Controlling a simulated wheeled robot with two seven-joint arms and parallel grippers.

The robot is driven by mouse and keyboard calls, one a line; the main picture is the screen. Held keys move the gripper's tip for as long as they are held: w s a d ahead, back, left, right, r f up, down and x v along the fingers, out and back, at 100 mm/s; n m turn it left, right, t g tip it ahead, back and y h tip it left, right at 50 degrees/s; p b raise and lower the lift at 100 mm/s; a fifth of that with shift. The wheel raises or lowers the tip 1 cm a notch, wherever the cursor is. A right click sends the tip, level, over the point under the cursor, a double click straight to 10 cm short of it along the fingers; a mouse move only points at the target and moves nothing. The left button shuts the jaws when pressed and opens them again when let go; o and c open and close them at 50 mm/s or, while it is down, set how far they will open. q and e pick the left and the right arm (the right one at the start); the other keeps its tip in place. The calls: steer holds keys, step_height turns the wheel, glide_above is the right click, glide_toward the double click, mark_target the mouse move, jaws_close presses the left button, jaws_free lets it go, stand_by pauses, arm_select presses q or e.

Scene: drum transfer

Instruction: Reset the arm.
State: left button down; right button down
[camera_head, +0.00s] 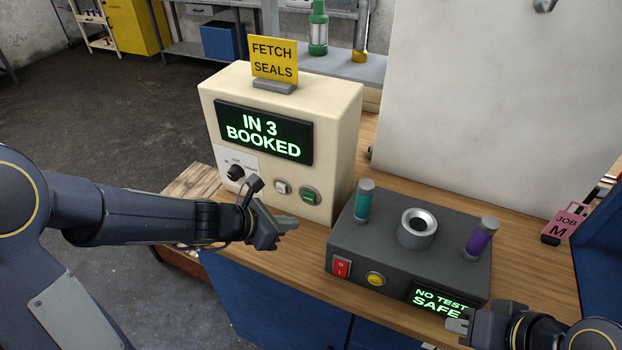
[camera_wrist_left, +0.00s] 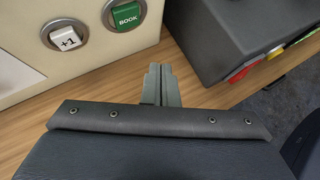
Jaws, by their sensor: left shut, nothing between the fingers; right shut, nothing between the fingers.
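My left gripper (camera_head: 288,224) is shut and empty, in front of the cream box (camera_head: 345,130) and left of the dark grey box. In the left wrist view its closed fingers (camera_wrist_left: 160,82) point over the wooden table, between the two boxes. The green BOOK button (camera_wrist_left: 127,16) and the white +1 button (camera_wrist_left: 67,38) show there at upper left. My right gripper (camera_head: 455,325) is shut and empty at the lower right, by the front of the dark grey box (camera_head: 350,237); its tips are close to the NO TEST SAFE display (camera_head: 436,301).
The cream box has an IN 3 BOOKED display (camera_head: 264,134), a black knob (camera_head: 236,172) and a yellow FETCH SEALS sign (camera_head: 274,60). The dark grey box carries a teal cylinder (camera_head: 364,201), a purple cylinder (camera_head: 481,238) and a metal ring (camera_head: 417,228). A pink JOB M tag (camera_head: 567,222) stands right.

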arm_select(q)
steer(key=s+a+r+m+g, duration=0.1)
steer(key=s+a+r+m, duration=0.25)
steer(key=s+m, duration=0.5)
steer(key=s+a+r+m, duration=0.2)
steer(key=s+r+m, duration=0.3)
steer(key=s+m, duration=0.35)
steer(key=s+a+f+m+y, duration=0.2)
steer(key=s+a+m+y, duration=0.2)
steer(key=m, duration=0.3)
steer(key=shift+s+a+y, duration=0.3)
steer(key=shift+s+a, duration=0.5)
steer(key=shift+a, duration=0.05)
steer(key=shift+f, duration=0.1)
